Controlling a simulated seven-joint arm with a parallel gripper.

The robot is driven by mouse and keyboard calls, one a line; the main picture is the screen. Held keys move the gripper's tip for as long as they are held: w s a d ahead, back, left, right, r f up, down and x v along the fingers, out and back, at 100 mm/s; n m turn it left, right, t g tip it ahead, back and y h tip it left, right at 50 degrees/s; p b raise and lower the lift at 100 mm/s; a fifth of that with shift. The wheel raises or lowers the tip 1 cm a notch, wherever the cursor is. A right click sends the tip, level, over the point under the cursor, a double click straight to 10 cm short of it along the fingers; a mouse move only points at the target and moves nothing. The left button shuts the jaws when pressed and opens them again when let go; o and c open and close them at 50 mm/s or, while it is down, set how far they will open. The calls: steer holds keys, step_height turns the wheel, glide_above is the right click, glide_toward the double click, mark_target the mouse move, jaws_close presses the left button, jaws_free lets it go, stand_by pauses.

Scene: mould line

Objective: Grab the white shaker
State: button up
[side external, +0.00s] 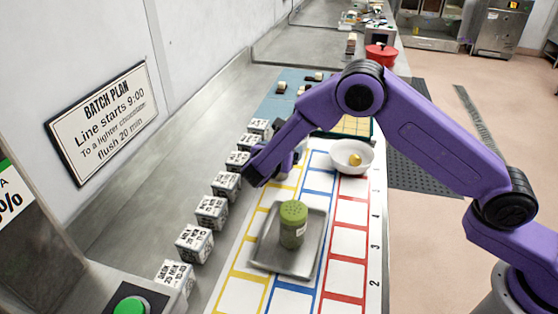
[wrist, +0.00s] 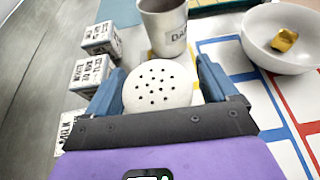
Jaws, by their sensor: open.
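The white shaker (wrist: 157,84) shows in the wrist view from above, with a round lid full of small dark holes. My gripper (wrist: 160,92) is open, with one blue finger on each side of the shaker. I cannot tell whether the fingers touch it, and its lower body is hidden. In the side external view my gripper (side external: 268,172) is low over the left part of the coloured grid, beyond the tray. I cannot make out the white shaker there behind my gripper.
A white bowl (side external: 351,156) with a gold piece is to the right. A green shaker (side external: 292,224) stands on a metal tray (side external: 262,257). Several printed cubes (side external: 211,212) line the left side.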

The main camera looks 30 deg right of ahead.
steer(key=c, duration=1.1)
steer(key=shift+c, duration=0.2)
